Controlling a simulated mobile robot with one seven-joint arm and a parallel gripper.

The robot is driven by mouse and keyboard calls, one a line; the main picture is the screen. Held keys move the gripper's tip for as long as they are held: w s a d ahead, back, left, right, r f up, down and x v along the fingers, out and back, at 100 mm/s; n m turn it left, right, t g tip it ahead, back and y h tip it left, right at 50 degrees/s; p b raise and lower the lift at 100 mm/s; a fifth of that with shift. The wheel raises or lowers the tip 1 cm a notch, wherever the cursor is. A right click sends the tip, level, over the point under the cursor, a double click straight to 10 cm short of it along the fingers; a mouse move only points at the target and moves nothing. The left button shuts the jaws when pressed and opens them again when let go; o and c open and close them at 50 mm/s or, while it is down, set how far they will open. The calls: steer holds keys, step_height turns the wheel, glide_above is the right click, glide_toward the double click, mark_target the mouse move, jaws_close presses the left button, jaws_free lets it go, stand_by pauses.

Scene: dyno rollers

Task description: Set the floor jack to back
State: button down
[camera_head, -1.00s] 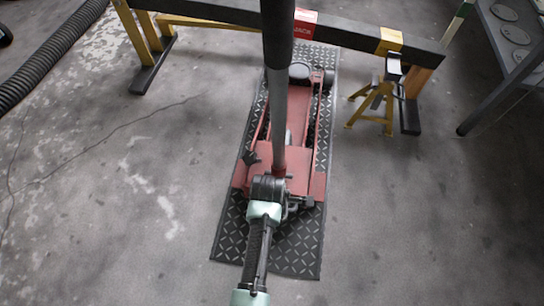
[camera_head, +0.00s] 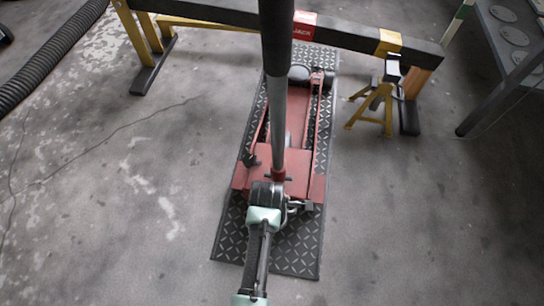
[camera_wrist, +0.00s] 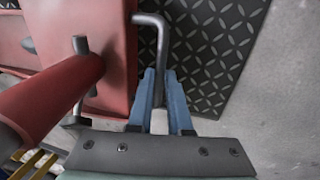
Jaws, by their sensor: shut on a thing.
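The red floor jack (camera_head: 298,162) stands on a black diamond-plate mat in the head view, its round pad toward the far end. Its long grey handle with a dark grip (camera_head: 278,120) rises toward the camera. In the wrist view the red jack body (camera_wrist: 100,30) and a red handle socket (camera_wrist: 50,95) are at the left. My gripper (camera_wrist: 160,75) has blue fingers shut on a bent grey metal rod (camera_wrist: 162,45) beside the jack body. In the head view my wrist hides the fingertips at the jack's near end.
The black mat (camera_head: 285,255) lies on open concrete floor. A dark beam with yellow legs (camera_head: 345,35) crosses behind, with a red sign. A yellow jack stand (camera_head: 375,105) stands right of the jack. A black ribbed hose (camera_head: 45,60) is at upper left, a metal rack (camera_head: 500,50) at upper right.

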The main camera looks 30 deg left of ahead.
steer(key=s+d+p, duration=0.2)
steer(key=s+p, duration=0.3)
steer(key=s, duration=0.3)
steer(key=s+d+p, duration=0.2)
steer(key=s+p, duration=0.3)
steer(key=s, duration=0.3)
steer(key=shift+d+f+p, duration=0.2)
steer(key=shift+d+p, duration=0.05)
steer(key=shift+p, duration=0.1)
steer(key=c, duration=0.8)
jaws_free()
steer(key=shift+c, duration=0.2)
steer(key=shift+w, duration=0.2)
steer(key=shift+r, duration=0.15)
steer(key=p+v, duration=0.9)
steer(key=v, duration=0.3)
steer(key=shift+r, duration=0.45)
